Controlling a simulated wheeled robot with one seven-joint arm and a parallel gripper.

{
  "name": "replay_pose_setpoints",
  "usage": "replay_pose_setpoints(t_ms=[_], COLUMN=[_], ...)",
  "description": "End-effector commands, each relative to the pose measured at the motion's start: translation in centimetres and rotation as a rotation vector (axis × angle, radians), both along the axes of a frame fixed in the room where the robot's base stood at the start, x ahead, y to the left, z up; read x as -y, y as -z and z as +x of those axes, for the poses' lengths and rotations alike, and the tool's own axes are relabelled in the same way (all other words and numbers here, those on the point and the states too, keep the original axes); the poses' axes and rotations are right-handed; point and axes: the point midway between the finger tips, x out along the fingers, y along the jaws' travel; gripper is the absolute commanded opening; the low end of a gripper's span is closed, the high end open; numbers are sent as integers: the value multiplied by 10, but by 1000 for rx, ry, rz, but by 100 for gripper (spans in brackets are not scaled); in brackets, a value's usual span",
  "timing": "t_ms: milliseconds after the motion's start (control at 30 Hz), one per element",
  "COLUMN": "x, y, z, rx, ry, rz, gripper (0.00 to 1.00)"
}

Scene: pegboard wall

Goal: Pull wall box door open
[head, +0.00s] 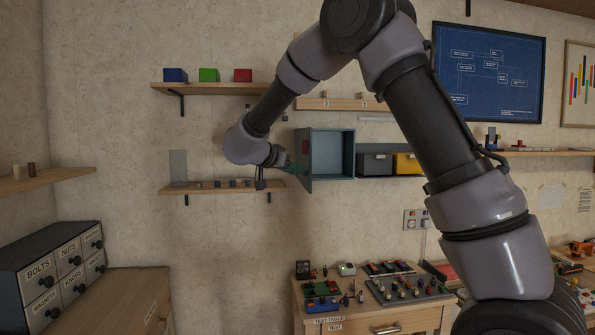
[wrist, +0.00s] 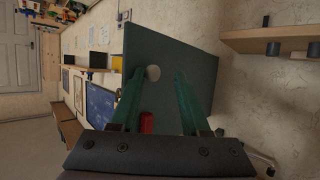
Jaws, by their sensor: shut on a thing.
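The wall box (head: 334,153) is a grey-green open-fronted box on the wall, and its inside shows empty in the head view. Its door (head: 304,172) is swung out from the box's left side, seen at a steep angle. In the wrist view the door (wrist: 190,52) is a dark flat panel in front of my gripper. My gripper (head: 287,165) is at the door's outer side. The fingers partly cover the panel.
A shelf (head: 225,190) with small pieces and a grey plate sits just left of and below the door. A higher shelf (head: 215,88) holds coloured blocks. Dark and yellow bins (head: 374,164) stand right of the box. A cluttered worktable (head: 370,290) is below.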

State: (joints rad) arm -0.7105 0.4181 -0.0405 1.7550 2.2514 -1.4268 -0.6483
Motion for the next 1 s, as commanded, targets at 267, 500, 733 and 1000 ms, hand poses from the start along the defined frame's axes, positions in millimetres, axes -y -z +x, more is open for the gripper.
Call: replay_pose_setpoints(t_ms=[267,500,733,1000], x=[6,5,3,3], y=[-5,-6,-7,-7], z=[9,8,7,7], rx=[17,18,17,18], ry=[4,2,-1,-2], rz=[-5,-6,-6,-6], gripper=[0,56,56,56])
